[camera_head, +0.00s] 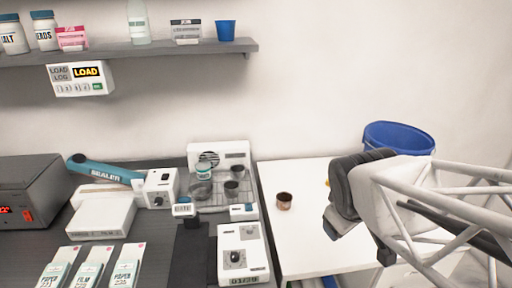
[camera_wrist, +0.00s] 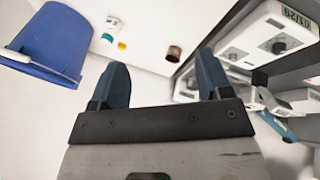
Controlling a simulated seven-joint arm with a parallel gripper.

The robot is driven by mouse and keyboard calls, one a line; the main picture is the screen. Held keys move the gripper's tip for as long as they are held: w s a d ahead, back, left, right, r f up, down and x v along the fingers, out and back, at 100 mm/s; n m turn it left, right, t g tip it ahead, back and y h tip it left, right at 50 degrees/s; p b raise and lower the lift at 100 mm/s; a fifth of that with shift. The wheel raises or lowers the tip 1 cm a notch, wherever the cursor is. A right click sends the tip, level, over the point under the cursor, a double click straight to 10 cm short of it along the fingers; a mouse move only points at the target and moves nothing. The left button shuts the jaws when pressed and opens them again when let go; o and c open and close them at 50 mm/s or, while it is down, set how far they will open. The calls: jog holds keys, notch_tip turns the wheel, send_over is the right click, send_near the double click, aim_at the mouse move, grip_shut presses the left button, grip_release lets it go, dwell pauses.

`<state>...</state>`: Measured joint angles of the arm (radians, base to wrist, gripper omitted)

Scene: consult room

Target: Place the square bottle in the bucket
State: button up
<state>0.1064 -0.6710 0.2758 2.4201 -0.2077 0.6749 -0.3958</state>
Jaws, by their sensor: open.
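The blue bucket (camera_head: 398,138) stands at the back right of the white table, partly hidden behind my arm. In the wrist view the bucket (camera_wrist: 52,45) is at the upper left, outside my fingers. In the head view my arm hides most of this area.
A small brown cup (camera_head: 284,201) stands on the white table (camera_head: 300,250); it also shows in the wrist view (camera_wrist: 173,53). To the left is a dark bench with white devices (camera_head: 243,252) and a teal sealer (camera_head: 105,171). A shelf (camera_head: 130,50) holds bottles, boxes and a blue cup (camera_head: 226,30).

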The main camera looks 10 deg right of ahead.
jog(key=s+a+m+g+y, duration=0.2)
jog(key=s+a+m, duration=0.3)
jog(key=s, duration=0.1)
jog(key=shift+s+a+r, duration=0.2)
jog(key=shift+a+r, duration=0.2)
jog(key=shift+o, duration=0.4)
jog(key=shift+w, duration=0.1)
jog(key=w+d+f+m+g, duration=0.1)
jog(key=w+d+f+m, duration=0.2)
jog(key=w, duration=0.8)
jog(key=w+d+f+m+g, duration=0.1)
jog(key=w+d+f+m, duration=0.3)
jog(key=w+d+m, duration=0.4)
jog(key=w+d+f+m+g, duration=0.1)
jog(key=w+d+f+m, duration=0.2)
jog(key=w+d+m, duration=0.3)
jog(key=shift+w+d+f, duration=0.15)
jog(key=shift+w+d, duration=0.7)
jog(key=shift+w, duration=0.45)
jog(key=shift+w+d+f, duration=0.1)
jog(key=shift+w+d, duration=0.8)
jog(key=shift+w, duration=0.35)
jog(key=shift+w+d+f, duration=0.15)
jog(key=shift+w+d, duration=0.7)
jog(key=shift+w, duration=0.45)
jog(key=shift+w+d+f+m, duration=0.2)
jog(key=shift+d+m, duration=0.1)
jog(key=shift+m, duration=0.1)
